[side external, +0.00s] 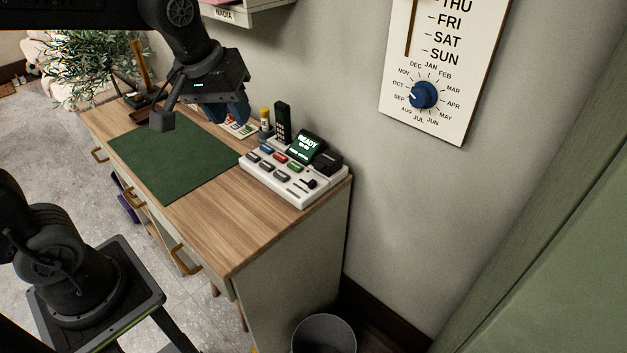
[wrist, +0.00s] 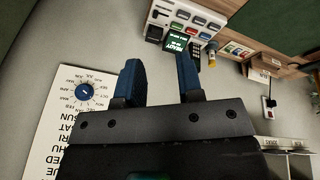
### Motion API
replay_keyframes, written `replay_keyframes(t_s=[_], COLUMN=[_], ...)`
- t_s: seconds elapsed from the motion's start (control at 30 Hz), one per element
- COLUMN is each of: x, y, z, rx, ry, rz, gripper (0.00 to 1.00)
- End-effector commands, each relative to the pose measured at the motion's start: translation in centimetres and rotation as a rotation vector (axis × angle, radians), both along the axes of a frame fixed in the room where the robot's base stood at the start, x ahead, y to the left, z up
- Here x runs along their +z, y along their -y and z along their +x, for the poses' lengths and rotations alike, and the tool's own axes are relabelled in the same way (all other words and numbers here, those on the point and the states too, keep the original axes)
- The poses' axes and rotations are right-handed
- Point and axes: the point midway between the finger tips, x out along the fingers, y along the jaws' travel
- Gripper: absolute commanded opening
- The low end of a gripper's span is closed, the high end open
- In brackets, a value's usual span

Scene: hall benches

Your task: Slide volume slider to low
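A white desk console (side external: 290,178) with rows of coloured buttons and a lit screen (side external: 306,146) reading READY sits at the right end of the desk. A small black slider knob (side external: 310,183) shows near its front right corner; I cannot read its label. The console (wrist: 186,14) also shows upside down at the top of the wrist view, with the slider too small to make out surely. My gripper (side external: 236,110) is above the back of the desk, left of the console and apart from it. In the wrist view, its blue fingers (wrist: 162,76) are spread with nothing between them.
A black handset (side external: 283,121) and a yellow-capped bottle (side external: 265,118) stand behind the console. A green mat (side external: 175,160) covers the desk's middle. A wall calendar board with a blue dial (side external: 424,95) hangs at right. The desk top (side external: 225,225) before the console is clear.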

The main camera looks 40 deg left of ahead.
Motion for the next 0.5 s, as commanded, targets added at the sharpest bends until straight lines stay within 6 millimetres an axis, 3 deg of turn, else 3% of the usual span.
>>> replay_keyframes(t_s=[0.03, 0.27, 0.5], x=[-0.5, -3.9, -10.4], y=[-0.1, -0.5, -1.0], z=[2.0, 10.1, 17.2], rx=[0.069, 0.420, 0.784], ry=[-0.031, -0.141, -0.241], rz=[-0.022, -0.110, -0.161], gripper=[0.34, 0.34, 0.34])
